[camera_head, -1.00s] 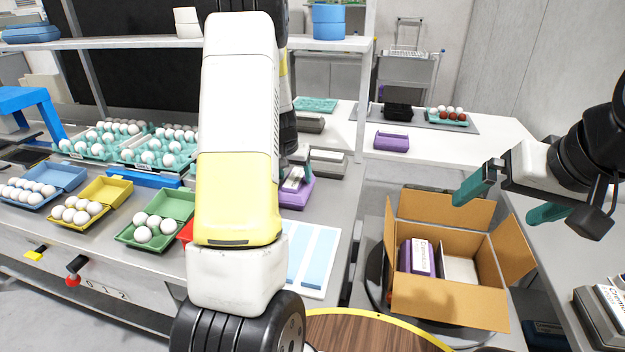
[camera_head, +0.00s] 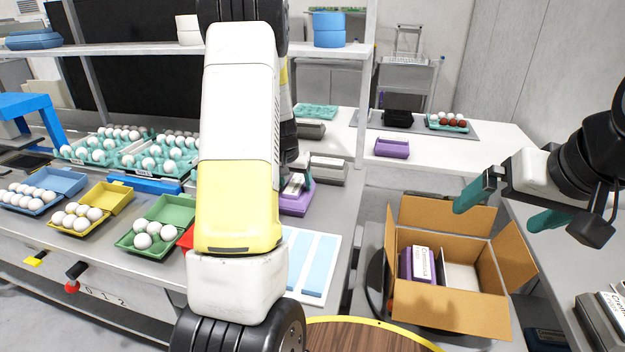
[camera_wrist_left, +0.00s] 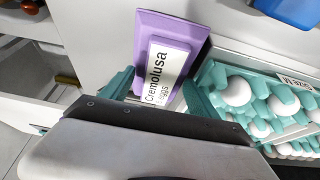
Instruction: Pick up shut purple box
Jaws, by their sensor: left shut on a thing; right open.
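A shut purple box (camera_wrist_left: 170,40) with a white "Cremolusa eggs" label lies on the light worktop in the left wrist view. My left gripper (camera_wrist_left: 160,92) is shut on it, with a teal finger on each side of the label. In the head view the purple box (camera_head: 299,203) shows just right of my left arm, which hides part of it and most of the gripper.
The open cardboard carton (camera_head: 455,312) holds another purple box (camera_head: 408,264) on its left side; its right side has a pale surface. Grey boxes (camera_head: 328,170) stand behind the held box. Egg trays (camera_head: 125,165) are at left. Another purple box (camera_head: 392,148) sits on the back table.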

